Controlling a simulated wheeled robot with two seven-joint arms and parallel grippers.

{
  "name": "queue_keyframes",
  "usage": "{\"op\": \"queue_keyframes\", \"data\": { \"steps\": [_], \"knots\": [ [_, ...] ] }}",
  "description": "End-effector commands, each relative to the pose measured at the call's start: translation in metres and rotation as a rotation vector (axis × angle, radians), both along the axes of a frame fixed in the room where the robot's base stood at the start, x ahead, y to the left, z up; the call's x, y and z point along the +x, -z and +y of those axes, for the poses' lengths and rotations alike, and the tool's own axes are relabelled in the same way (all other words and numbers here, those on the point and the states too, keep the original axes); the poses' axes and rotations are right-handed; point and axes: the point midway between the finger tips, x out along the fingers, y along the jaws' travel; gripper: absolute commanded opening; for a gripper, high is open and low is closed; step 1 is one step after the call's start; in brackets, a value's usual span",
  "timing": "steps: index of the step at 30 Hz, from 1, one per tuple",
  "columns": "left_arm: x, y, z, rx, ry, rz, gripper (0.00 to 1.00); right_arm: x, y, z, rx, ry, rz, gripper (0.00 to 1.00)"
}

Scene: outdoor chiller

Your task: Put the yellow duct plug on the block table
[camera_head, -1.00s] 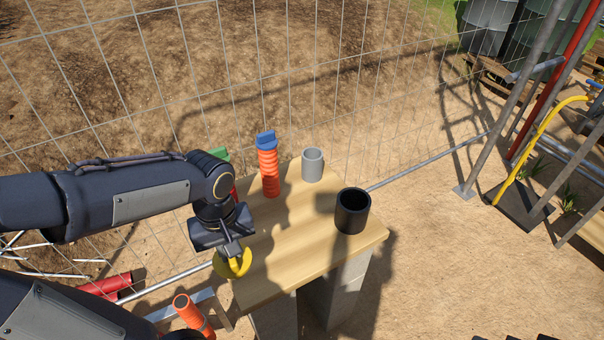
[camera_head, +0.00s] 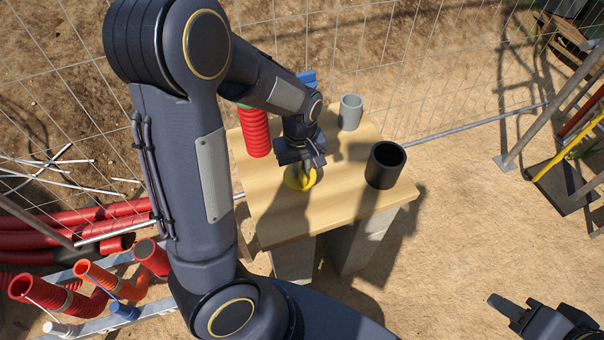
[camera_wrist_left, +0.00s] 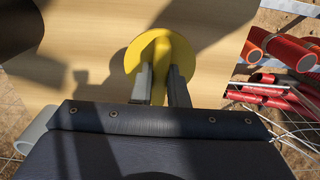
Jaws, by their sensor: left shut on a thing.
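The yellow duct plug (camera_head: 300,178) is a round disc with a raised grip bar. My left gripper (camera_head: 302,166) is shut on that bar, and in the left wrist view the plug (camera_wrist_left: 180,70) shows between the two fingers (camera_wrist_left: 162,85). The plug is over the near-middle part of the block table (camera_head: 340,205), touching its top or just above it; I cannot tell which. The table has a pale wooden top on grey blocks. My right gripper (camera_head: 508,307) is at the lower right, away from the table; its finger opening is unclear.
A black cup (camera_head: 385,166) and a grey cup (camera_head: 350,112) stand on the table's right side. A red ribbed duct (camera_head: 254,132) stands at its back left; a blue-topped piece (camera_head: 308,78) is mostly hidden by my arm. A mesh fence runs behind. Red pipes (camera_head: 75,218) lie lower left.

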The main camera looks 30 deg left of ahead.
Motion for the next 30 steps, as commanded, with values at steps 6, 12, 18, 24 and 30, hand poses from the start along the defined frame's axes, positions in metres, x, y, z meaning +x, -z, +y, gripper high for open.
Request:
{"op": "queue_keyframes", "data": {
  "steps": [6,12,18,24,30],
  "knots": [
    [0.007,0.019,-0.001,0.000,-0.001,0.004,0.00,0.000,0.003,0.000,0.000,0.000,0.000,0.36],
    [0.006,0.039,-0.001,-0.001,-0.001,0.000,0.00,0.000,0.005,0.000,0.000,0.000,0.000,0.36],
    [0.007,0.038,-0.002,-0.001,0.000,-0.002,0.00,0.000,0.005,0.000,0.000,0.000,0.000,0.36],
    [0.007,0.041,-0.002,-0.001,0.000,-0.002,0.21,0.000,0.007,0.000,0.000,0.000,0.000,0.36],
    [0.007,0.041,-0.002,-0.001,0.000,-0.001,0.35,0.000,0.007,0.000,0.000,0.000,0.000,0.36]
  ]
}}
